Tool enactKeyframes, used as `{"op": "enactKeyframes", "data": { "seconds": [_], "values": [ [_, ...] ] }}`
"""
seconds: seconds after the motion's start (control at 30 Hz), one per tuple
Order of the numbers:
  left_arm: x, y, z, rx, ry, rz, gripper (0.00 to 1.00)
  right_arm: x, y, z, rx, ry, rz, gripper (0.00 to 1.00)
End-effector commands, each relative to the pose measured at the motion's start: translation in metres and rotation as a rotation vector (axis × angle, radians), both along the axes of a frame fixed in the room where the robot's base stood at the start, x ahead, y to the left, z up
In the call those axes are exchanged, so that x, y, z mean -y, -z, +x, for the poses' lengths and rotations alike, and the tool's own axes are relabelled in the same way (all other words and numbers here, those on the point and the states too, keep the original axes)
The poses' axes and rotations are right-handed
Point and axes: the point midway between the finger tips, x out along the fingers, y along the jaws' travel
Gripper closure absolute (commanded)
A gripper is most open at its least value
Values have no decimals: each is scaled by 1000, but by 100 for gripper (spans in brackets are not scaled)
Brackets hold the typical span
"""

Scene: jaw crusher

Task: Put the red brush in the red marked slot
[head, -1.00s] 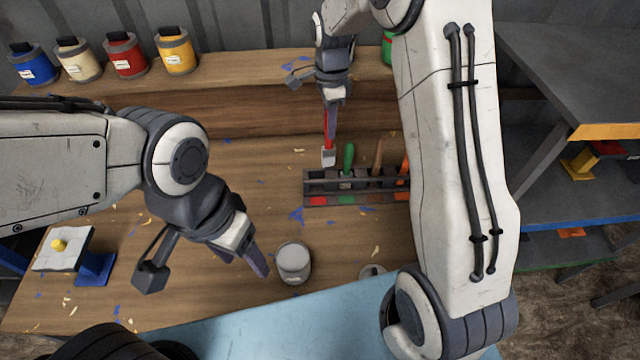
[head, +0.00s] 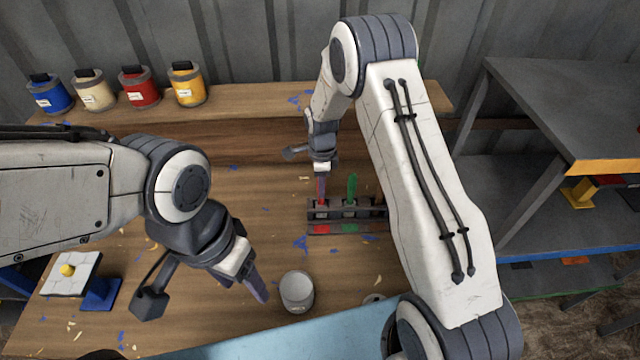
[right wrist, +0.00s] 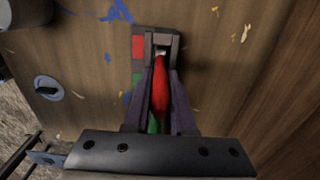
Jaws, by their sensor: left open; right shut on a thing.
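The red brush (right wrist: 172,95) is upright in the grip of my right gripper (head: 321,186), which is shut on its handle. Its lower end is down in the leftmost slot of the dark rack (head: 345,215), above the red mark (head: 319,230). In the right wrist view the brush tip reaches the end compartment beside the red mark (right wrist: 138,46). A green brush (head: 352,188) stands in the slot by the green mark (head: 349,228). My left gripper (head: 252,274) is open and empty above the bench, left of a grey can. Whether the red brush touches the slot bottom is hidden.
The grey can (head: 297,291) stands in front of the rack. Blue, cream, red and yellow tins line the back shelf (head: 245,96). A white block with a yellow knob (head: 68,270) sits at left.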

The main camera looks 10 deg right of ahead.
Motion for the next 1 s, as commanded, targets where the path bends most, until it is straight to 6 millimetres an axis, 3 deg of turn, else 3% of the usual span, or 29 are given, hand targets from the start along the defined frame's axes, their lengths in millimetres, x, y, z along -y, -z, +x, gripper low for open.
{"op": "enactKeyframes", "data": {
  "seconds": [0.33,0.37,0.43,0.77,0.87,1.0],
  "values": [
    [0,4,0,0,0,0,37,-1,4,1,2,-2,0,100],
    [0,3,0,0,0,0,37,-1,4,1,2,-2,0,73],
    [0,2,0,0,0,0,37,-1,3,1,2,-2,1,47],
    [0,1,0,0,0,0,37,-1,1,1,2,-2,0,47],
    [0,3,0,0,0,0,37,-1,-4,1,4,-2,0,47],
    [0,12,0,0,1,0,37,-1,-26,2,7,-2,1,47]
  ]
}}
